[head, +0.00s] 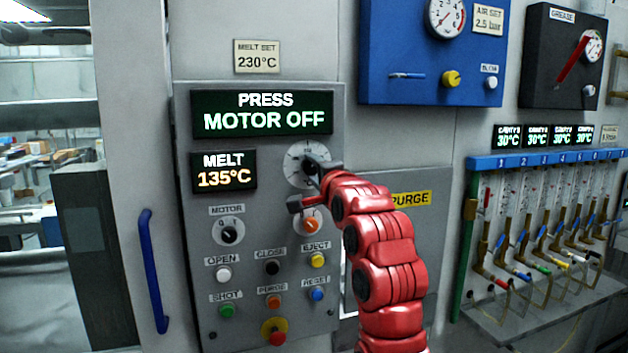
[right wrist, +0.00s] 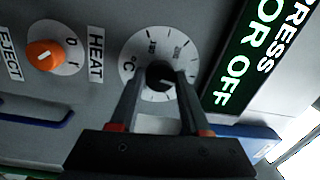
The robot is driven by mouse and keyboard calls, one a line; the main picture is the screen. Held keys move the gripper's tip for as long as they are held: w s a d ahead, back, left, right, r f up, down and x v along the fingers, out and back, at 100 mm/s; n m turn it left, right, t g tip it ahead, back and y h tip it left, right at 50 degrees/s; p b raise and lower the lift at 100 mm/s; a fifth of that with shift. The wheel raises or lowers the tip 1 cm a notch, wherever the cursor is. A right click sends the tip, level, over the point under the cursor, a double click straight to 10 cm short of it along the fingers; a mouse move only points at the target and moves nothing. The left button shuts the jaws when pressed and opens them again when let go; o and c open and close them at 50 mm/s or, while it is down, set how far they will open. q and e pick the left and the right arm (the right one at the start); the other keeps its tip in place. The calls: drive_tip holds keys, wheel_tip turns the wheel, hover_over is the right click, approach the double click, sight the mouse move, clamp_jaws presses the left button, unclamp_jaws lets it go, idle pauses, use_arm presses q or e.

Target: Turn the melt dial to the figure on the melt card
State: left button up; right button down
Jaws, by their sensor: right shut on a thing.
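The melt dial (head: 296,160) is a white round scale with a black knob, on the grey press panel. It also shows in the right wrist view (right wrist: 140,52), where a light pointer line shows on the black knob (right wrist: 158,73); its exact figure is too small to read. My right gripper (head: 312,172) is shut on this knob, one finger on each side in the right wrist view (right wrist: 160,84). The melt card (head: 257,57) above the panel reads "MELT SET 230°C". The melt display (head: 224,171) reads 135°C. My left gripper is not in view.
The orange heat knob (right wrist: 44,55) sits close to the dial, partly behind my right arm in the head view. The motor switch (head: 229,232) and several push buttons are below. The press display (head: 262,113) reads "MOTOR OFF". A blue handle (head: 152,270) stands out at left.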

drive_tip(key=shift+f+m+b, duration=0.1)
drive_tip(key=shift+m+b, duration=0.75)
drive_tip(key=shift+m, duration=1.35)
drive_tip(key=shift+h, duration=0.3)
drive_tip(key=shift+c, duration=1.9)
unclamp_jaws()
drive_tip(key=shift+s+d, duration=0.15)
drive_tip(key=shift+s, duration=0.45)
drive_tip(key=b+v, duration=0.3)
drive_tip(key=v, duration=1.3)
drive_tip(key=shift+f, duration=0.15)
drive_tip(key=shift+d, duration=0.1)
